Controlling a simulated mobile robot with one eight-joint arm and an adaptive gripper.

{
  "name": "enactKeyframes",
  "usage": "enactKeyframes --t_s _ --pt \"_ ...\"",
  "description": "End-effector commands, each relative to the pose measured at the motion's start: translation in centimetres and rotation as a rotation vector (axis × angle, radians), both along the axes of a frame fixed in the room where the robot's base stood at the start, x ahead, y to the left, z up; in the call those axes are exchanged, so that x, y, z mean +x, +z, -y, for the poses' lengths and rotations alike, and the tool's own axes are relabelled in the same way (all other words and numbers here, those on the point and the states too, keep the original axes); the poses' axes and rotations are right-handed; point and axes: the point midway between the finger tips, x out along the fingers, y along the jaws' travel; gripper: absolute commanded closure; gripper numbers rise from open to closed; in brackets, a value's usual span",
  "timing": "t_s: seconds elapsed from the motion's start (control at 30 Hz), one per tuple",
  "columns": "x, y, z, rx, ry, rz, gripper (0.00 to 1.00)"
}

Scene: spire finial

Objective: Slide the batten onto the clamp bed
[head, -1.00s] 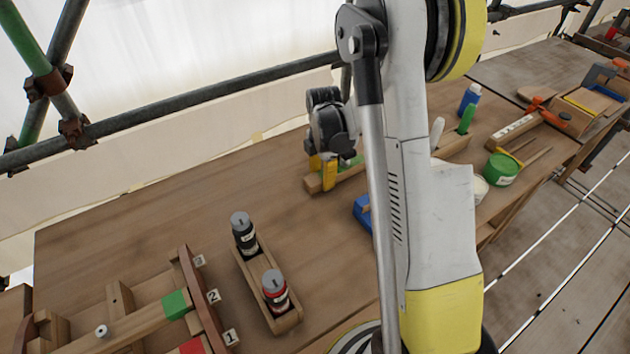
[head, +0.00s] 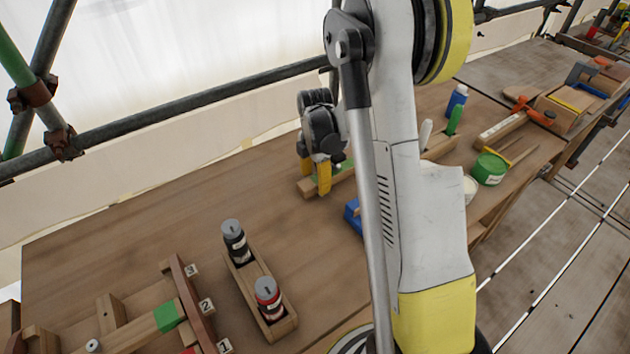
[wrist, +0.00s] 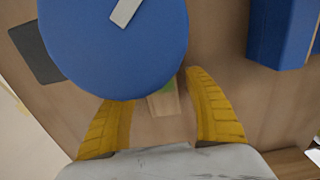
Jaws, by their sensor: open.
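My gripper (head: 314,180) is open, with its yellow fingers pointing down over the far side of the bench. A short wooden piece with a green patch (head: 306,188) lies at the fingers in the head view. In the wrist view a wooden strip with a green mark (wrist: 165,102) shows between the spread fingers (wrist: 163,118), partly hidden by a blue disc (wrist: 95,50). A green-ended wooden bar (head: 166,316) lies in a numbered wooden rack (head: 196,305) at lower left. I cannot tell for certain which piece is the batten or which is the clamp bed.
A wooden holder (head: 246,290) with two dark bottles stands between rack and arm. A blue object (head: 352,214) is partly hidden behind my arm. A green tin (head: 489,169) and blue bottle (head: 456,100) stand at right. Bench top left of the gripper is clear.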

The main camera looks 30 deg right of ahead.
Motion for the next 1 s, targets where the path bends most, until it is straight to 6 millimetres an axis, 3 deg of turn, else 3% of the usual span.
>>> enactKeyframes --t_s 0.5,0.63,0.87,1.0 --pt "-0.1 10.0 0.0 0.0 0.0 0.0 0.39" --pt "0.0 11.2 0.0 0.0 0.0 0.0 0.39" --pt "-0.1 11.7 -0.1 -0.001 -0.004 0.002 0.39" --pt "-0.8 13.0 -1.2 -0.008 -0.079 0.03 0.39"
